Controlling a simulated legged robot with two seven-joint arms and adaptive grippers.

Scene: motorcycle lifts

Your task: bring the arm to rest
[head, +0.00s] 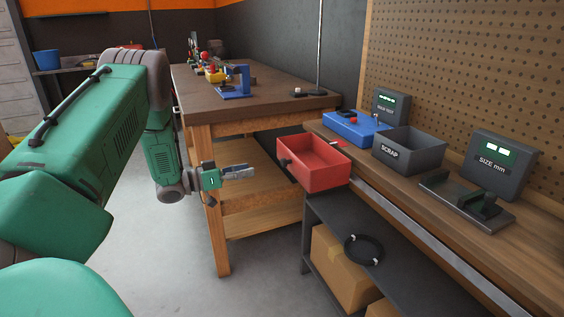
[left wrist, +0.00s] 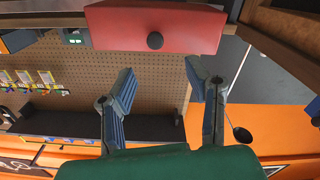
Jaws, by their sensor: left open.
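My left gripper (head: 238,172) is in the middle of the head view, at the end of my green arm, which comes in from the left. It hangs in free space in front of the wooden workbench, left of the red bin. In the left wrist view its two blue-grey fingers (left wrist: 165,95) stand apart with nothing between them. The red bin (head: 318,175) juts out past the near bench's edge. It also shows above the fingers in the left wrist view (left wrist: 115,27), with its dark round knob. My right gripper is in neither view.
The near bench holds a grey SCRAP bin (head: 408,160), a SIZE mm display (head: 498,165), a blue device (head: 352,128) and a dark fixture (head: 470,208). A cardboard box (head: 335,270) and a black ring (head: 363,250) are below. The wooden workbench (head: 215,115) stands behind. Floor at lower centre is clear.

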